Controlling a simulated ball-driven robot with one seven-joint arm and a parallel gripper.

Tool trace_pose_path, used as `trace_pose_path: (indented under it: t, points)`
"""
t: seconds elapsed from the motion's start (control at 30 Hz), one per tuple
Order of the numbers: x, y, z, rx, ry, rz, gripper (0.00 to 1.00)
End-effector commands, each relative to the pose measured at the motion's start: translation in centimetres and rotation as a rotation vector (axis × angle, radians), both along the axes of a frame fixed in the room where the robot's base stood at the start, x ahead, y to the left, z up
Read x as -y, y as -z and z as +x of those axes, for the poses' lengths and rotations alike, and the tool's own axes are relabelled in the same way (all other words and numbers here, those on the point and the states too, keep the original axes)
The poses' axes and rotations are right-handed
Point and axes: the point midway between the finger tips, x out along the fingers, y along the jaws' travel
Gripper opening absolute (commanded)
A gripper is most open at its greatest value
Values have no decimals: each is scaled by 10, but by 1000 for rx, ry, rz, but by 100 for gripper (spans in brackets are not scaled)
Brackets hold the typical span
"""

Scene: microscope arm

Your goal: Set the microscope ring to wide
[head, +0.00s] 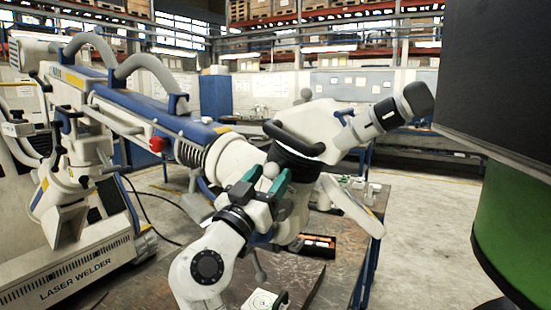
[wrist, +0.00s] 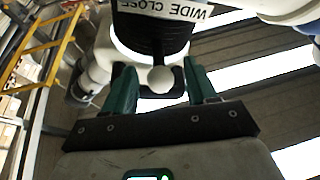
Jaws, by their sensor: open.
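The microscope ring is a black band (head: 292,160) around the white microscope head (head: 312,125) at the end of the welder's arm. In the wrist view the black ring (wrist: 152,42) carries a white label (wrist: 160,11) with the words WIDE and CLOSE. A pale ball knob (wrist: 161,79) stands out from it; it also shows in the head view (head: 270,170). My gripper (head: 265,180) is open, its green fingers on either side of the knob. In the wrist view my gripper (wrist: 160,85) shows a gap between each finger and the ball.
The laser welder (head: 75,255) stands at the left, its blue and white arm (head: 140,115) reaching over the metal table (head: 325,285). An orange-filled tray (head: 318,245) lies below the microscope. A dark panel (head: 500,80) and green cylinder (head: 515,230) are at the right.

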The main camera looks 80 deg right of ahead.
Motion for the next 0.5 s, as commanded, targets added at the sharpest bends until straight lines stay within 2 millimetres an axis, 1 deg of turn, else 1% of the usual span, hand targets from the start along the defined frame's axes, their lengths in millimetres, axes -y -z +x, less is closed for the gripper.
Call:
trace_pose_path:
  t: [0.03,0.2,0.33,0.5]
  points:
    - [8,-7,-3,1,4,1,57]
    - [27,-14,-7,0,1,1,57]
    - [34,-15,-8,1,0,1,57]
    - [35,-15,-9,1,0,1,57]
